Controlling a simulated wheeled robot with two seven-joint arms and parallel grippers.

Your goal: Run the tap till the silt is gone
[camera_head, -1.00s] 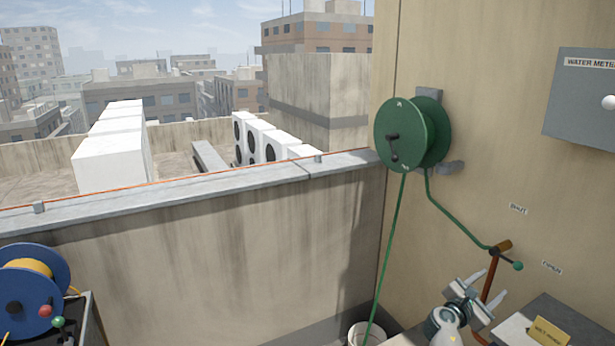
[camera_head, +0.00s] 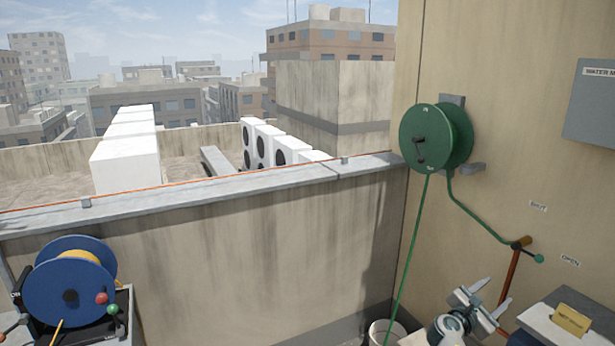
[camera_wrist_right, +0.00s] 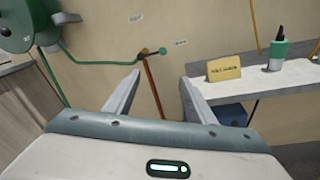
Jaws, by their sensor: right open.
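The tap (camera_head: 521,243) tops a rust-coloured pipe on the right wall. Its lever ends in a green knob (camera_head: 538,259), nearer the OPEN label (camera_head: 570,260) than the SHUT label (camera_head: 538,206). A green hose runs from it to a green reel (camera_head: 426,138), then down to a white bucket (camera_head: 377,334) at the bottom edge. The bucket's contents and any water are not visible. My right gripper (camera_head: 490,298) is open and empty, below left of the tap and apart from the knob. The tap also shows beyond its fingers in the right wrist view (camera_wrist_right: 143,57). My left gripper is out of view.
A grey ledge (camera_head: 540,318) with a yellow card (camera_head: 571,320) stands right of my gripper; a green-collared bottle (camera_wrist_right: 277,52) stands there. A blue reel (camera_head: 68,288) sits at left. A grey meter box (camera_head: 595,105) hangs on the wall. A capped parapet (camera_head: 250,260) crosses behind.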

